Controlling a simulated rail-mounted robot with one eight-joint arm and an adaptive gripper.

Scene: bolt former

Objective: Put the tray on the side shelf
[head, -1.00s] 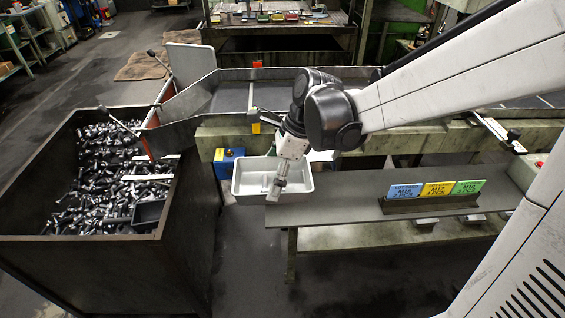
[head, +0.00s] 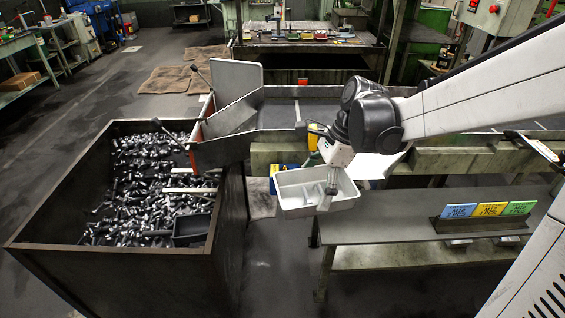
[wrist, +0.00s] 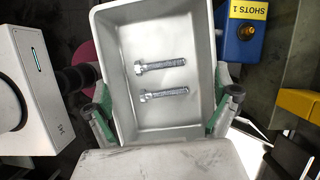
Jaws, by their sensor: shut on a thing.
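The white tray (head: 295,207) is in my gripper (head: 328,197), held in the air and slightly tilted, in front of the conveyor. In the wrist view, two bolts (wrist: 160,64) lie inside the tray (wrist: 205,60), and green-padded fingers (wrist: 162,112) show at both of its sides. My gripper is shut on the tray. A grey side shelf (head: 390,228) stands to the right, its left end close to the tray in the picture. Whether the tray overhangs it is hard to tell.
Blue, yellow and green cards (head: 488,210) stand in a holder on the shelf's right part. A large dark bin of bolts (head: 150,190) stands at left. A blue box (head: 284,170) is behind the tray. The shelf's left part is clear.

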